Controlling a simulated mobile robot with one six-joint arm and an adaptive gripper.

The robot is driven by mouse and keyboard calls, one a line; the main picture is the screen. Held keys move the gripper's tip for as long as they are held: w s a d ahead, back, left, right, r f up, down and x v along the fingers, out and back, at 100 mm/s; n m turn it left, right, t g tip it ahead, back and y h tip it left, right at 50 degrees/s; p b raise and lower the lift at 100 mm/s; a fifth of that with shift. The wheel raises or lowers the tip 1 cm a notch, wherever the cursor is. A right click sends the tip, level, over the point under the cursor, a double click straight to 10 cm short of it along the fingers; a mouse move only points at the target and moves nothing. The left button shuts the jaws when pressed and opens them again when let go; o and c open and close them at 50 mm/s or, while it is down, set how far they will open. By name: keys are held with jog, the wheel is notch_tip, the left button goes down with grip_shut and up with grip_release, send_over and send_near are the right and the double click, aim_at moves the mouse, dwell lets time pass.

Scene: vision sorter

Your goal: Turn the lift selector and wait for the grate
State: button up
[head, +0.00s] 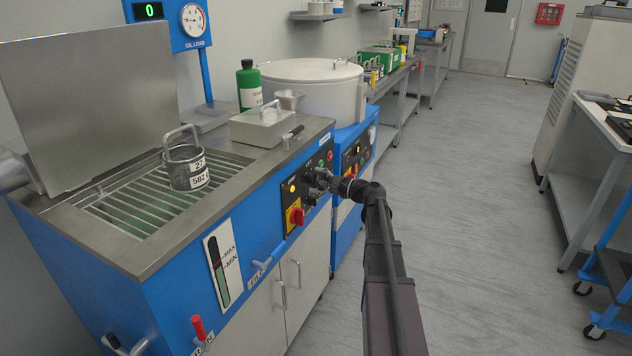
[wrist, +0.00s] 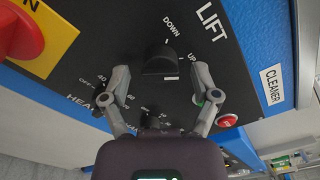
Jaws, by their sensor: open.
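The lift selector (wrist: 160,62) is a black knob on the black panel, below the LIFT label, with DOWN and UP printed beside it. A small white mark shows at its DOWN side. My gripper (wrist: 161,78) is open, one finger on each side of the selector; I cannot tell whether they touch it. In the head view my gripper (head: 322,184) is at the panel and hides the selector. The slatted metal grate (head: 125,210) lies in the open blue washer tank, near its top.
A red emergency knob (head: 296,216) on yellow is left of my gripper. A heater knob (wrist: 150,118) and a red button (wrist: 227,120) are close to my fingers. The tank's lid (head: 90,100) is raised. The floor (head: 470,220) to the right is clear.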

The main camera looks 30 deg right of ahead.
jog(key=shift+s+d, duration=0.1)
jog(key=v, duration=1.1)
jog(key=shift+s+d, duration=0.2)
jog(key=shift+s, duration=0.05)
dwell(0.4)
